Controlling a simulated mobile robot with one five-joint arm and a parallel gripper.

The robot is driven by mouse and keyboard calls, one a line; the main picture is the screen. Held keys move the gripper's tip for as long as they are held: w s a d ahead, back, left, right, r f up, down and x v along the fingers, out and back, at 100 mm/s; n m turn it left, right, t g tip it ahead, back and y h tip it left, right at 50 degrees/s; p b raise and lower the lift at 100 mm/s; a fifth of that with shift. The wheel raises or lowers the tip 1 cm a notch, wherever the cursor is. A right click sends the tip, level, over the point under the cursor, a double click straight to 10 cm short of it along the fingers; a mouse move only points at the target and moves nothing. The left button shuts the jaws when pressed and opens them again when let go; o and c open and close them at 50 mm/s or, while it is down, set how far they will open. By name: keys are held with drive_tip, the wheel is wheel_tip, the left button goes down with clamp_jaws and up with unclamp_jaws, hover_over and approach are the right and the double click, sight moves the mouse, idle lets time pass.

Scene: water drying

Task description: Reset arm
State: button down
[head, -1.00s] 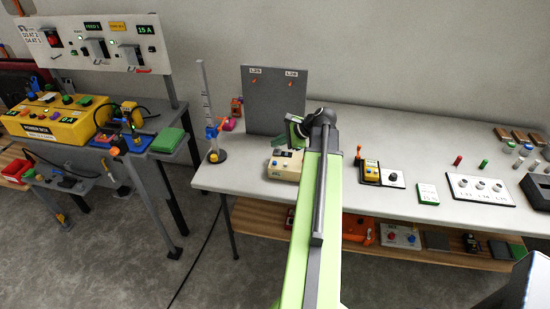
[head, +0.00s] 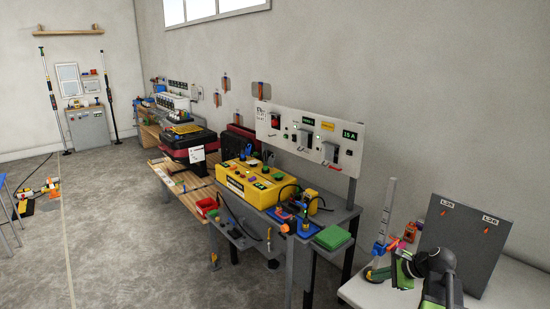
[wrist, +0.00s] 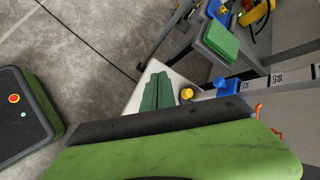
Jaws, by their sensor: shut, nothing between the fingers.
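My arm shows at the lower right of the head view, its green link and dark wrist folded over the corner of the white table (head: 362,293). In the wrist view my gripper (wrist: 157,90) shows as dark green fingers side by side, shut and empty. A large green and black part of my arm fills the bottom of that view.
The grey board (head: 466,238) stands right behind my wrist. To the left is a bench with a yellow power box (head: 252,183) and a green block (head: 333,237). Open concrete floor (head: 150,255) lies further left.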

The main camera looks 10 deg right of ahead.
drive_tip(key=a+f+n+g, duration=0.2)
drive_tip(key=a+n, duration=0.2)
drive_tip(key=a, duration=0.9)
drive_tip(key=a+f+n+g, duration=0.25)
drive_tip(key=a+n, duration=0.25)
drive_tip(key=a, duration=0.8)
drive_tip(key=s+a+f+n+g+h, duration=0.1)
drive_tip(key=s+a+n+g+h, duration=0.1)
drive_tip(key=s+a+n, duration=0.35)
drive_tip(key=s+d+n+h, duration=0.1)
drive_tip(key=n, duration=0.1)
drive_tip(key=s+d+n+h, duration=0.1)
drive_tip(key=n, duration=0.1)
drive_tip(key=s+d+n+g, duration=0.1)
drive_tip(key=d+n, duration=0.1)
drive_tip(key=shift+f+h, duration=0.4)
